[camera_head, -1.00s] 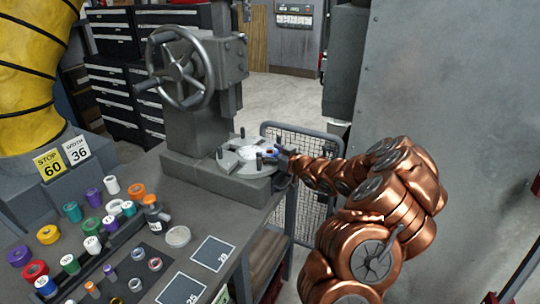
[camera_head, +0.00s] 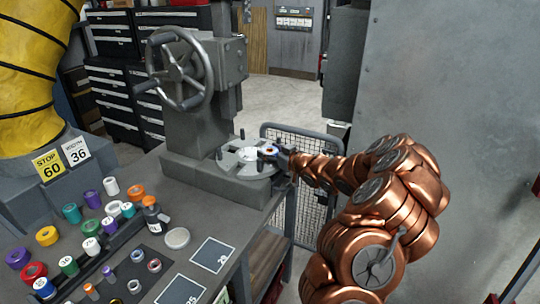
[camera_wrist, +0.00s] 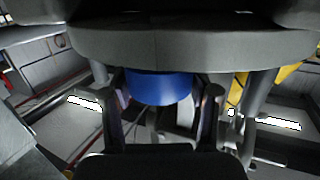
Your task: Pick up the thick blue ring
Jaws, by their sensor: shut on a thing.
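The thick blue ring (camera_wrist: 158,88) shows in the wrist view between the two fingers of my gripper (camera_wrist: 160,112), which is shut on it. A large grey round plate covers the area above the ring in that view and hides its top part. In the head view the ring is a small blue patch (camera_head: 270,151) at the right side of the round grey machine table (camera_head: 236,166). My gripper (camera_head: 280,155) reaches it from the right. Whether the ring touches the table is too small to tell.
Upright pegs stand on the round table. The press column with its handwheel (camera_head: 180,70) rises behind left. The bench (camera_head: 215,225) carries several coloured rings and spools, a jar (camera_head: 152,215) and marked pads. A wire mesh guard (camera_head: 308,200) stands beside it.

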